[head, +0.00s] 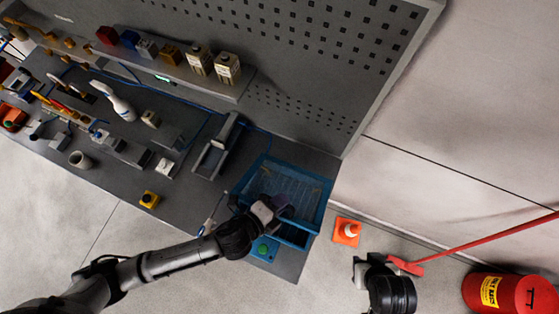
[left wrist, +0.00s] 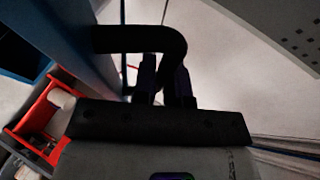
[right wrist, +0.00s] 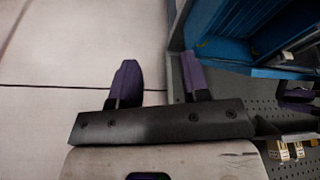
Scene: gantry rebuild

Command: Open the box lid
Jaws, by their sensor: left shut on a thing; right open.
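The blue box (head: 325,199) stands at the right end of the grey workbench. Its top shows a pale, grid-like inner area, and I cannot tell the lid's exact angle. My left gripper (head: 284,204) is over the box's front side. In the left wrist view its fingers (left wrist: 162,82) are shut on a black bent handle (left wrist: 135,38) next to a blue panel (left wrist: 60,35). My right gripper (right wrist: 157,85) is open and empty, right of the bench, with blue box walls (right wrist: 225,30) beyond it. In the head view its fingertips (head: 362,268) are near the floor's orange item.
An orange square item (head: 347,232) with a white top lies right of the box. A red barrel (head: 505,292) and a red pole (head: 480,240) are at the right. A perforated wall panel (head: 320,40) rises behind the bench. Several small parts crowd the bench's left.

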